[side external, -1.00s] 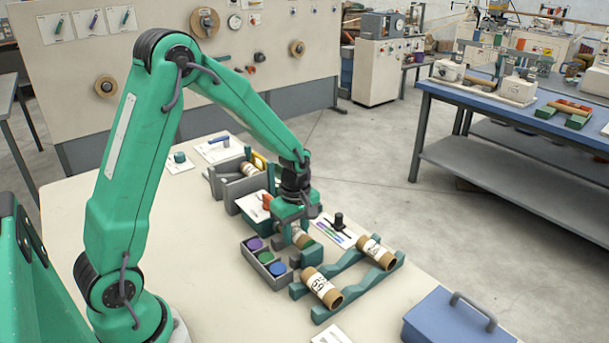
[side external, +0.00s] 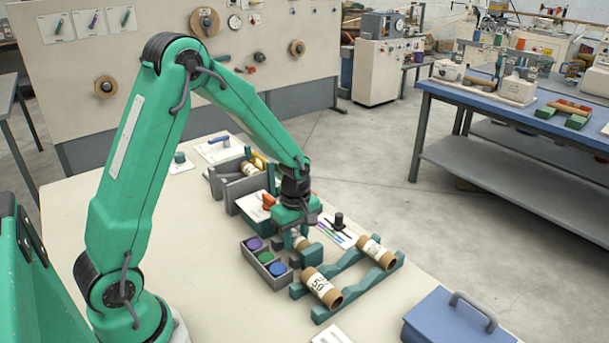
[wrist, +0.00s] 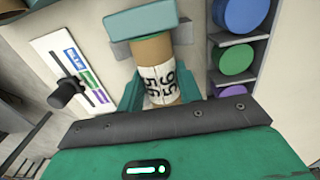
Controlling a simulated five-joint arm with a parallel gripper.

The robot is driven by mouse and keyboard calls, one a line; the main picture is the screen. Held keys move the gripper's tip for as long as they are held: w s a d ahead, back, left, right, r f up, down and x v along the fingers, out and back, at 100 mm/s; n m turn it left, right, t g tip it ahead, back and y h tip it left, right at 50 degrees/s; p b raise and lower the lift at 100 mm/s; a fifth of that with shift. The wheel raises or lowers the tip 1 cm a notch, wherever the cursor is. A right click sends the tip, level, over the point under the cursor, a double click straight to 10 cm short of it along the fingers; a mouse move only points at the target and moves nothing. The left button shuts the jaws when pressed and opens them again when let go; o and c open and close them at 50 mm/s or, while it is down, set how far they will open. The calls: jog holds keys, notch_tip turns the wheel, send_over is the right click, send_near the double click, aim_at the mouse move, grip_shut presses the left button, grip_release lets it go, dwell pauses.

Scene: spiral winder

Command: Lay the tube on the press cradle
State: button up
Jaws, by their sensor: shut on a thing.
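My gripper (side external: 299,235) is low over the table, shut on a brown cardboard tube with a white label. The held tube shows partly in the side view (side external: 300,240), with the rest hidden by my gripper. In the wrist view the tube (wrist: 158,75) shows between the teal jaws, with black digits on its label. A teal rack of two rails (side external: 352,304) stands just to the right and carries two similar tubes, a near one (side external: 322,287) and a far one (side external: 376,252). I cannot tell which fixture is the press cradle.
A grey tray (side external: 256,264) with purple, green and blue round pieces is close to my gripper's left. Behind it stands a grey fixture (side external: 236,191) with a tube at its back. A blue box (side external: 455,320) is at front right. The table's front left is clear.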

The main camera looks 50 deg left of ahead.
aim_at(296, 234)
jog(key=o, duration=1)
jog(key=shift+c, duration=0.2)
jog(key=shift+r, duration=0.1)
notch_tip(296, 234, up, 13)
dwell(0.5)
jog(key=s+d+r+m+t, duration=0.2)
jog(key=s+r+m, duration=0.2)
jog(key=s+m, duration=0.4)
jog(key=s+d+r+m+t, duration=0.3)
jog(key=s+r+m, duration=0.2)
jog(key=s+m, duration=0.4)
jog(key=shift+s+d+r+m+t, duration=0.25)
jog(key=shift+s+m+t, duration=0.05)
jog(key=shift+m, duration=0.2)
